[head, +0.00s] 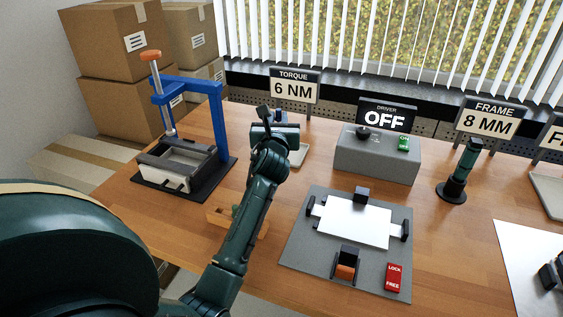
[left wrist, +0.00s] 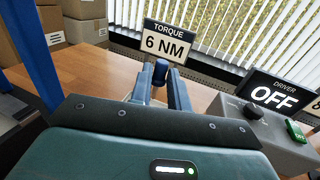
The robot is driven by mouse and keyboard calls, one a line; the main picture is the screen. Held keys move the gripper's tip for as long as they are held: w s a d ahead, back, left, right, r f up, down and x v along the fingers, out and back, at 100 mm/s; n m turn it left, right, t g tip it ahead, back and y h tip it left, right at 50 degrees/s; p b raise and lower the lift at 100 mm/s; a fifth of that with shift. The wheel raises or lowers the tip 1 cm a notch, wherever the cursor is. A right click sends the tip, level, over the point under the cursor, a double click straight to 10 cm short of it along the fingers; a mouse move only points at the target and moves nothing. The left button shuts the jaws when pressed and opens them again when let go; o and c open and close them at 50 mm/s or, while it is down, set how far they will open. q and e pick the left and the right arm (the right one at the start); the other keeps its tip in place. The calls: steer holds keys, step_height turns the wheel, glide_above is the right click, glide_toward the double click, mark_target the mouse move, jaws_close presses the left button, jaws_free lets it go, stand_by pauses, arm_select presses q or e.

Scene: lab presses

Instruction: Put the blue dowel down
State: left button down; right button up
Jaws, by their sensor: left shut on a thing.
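The blue dowel (left wrist: 161,68) shows as a dark blue rounded end between the fingers in the left wrist view. My left gripper (left wrist: 160,84) is shut on it. In the head view my left gripper (head: 272,115) reaches over the back of the table, in front of the "TORQUE 6 NM" sign (head: 294,88). The dowel is mostly hidden there by the gripper. A pale tray (head: 298,156) lies partly hidden below and right of the gripper. I cannot tell whether the dowel touches anything below. My right gripper is not in view.
A blue-framed press (head: 216,110) stands left of my arm. The grey driver box (head: 375,155) reading OFF stands to the right. A grey fixture board (head: 300,250) with a white plate lies in front. A dark green driver tool (head: 461,172) stands upright at right. A wooden block (head: 220,217) lies beside my forearm.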

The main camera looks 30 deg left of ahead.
arm_select(q)
steer(key=w+f+b, duration=0.1)
steer(key=w+f, duration=0.2)
steer(key=w+f+b, duration=0.2)
steer(key=w+f, duration=0.1)
steer(key=f, duration=0.1)
steer(key=shift+w+a+f, duration=0.2)
steer(key=shift+w+f, duration=0.1)
steer(key=shift+w, duration=0.1)
step_height(320, 180, down, 4)
steer(key=shift+f+b, duration=0.1)
steer(key=shift+b, duration=0.3)
steer(key=shift+f, duration=0.25)
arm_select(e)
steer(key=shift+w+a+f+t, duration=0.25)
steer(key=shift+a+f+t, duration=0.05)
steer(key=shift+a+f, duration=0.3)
arm_select(q)
steer(key=shift+f+b, duration=0.35)
steer(key=shift+b, duration=0.05)
steer(key=c, duration=1.3)
jaws_free()
steer(key=shift+r, duration=0.15)
steer(key=shift+c, duration=0.2)
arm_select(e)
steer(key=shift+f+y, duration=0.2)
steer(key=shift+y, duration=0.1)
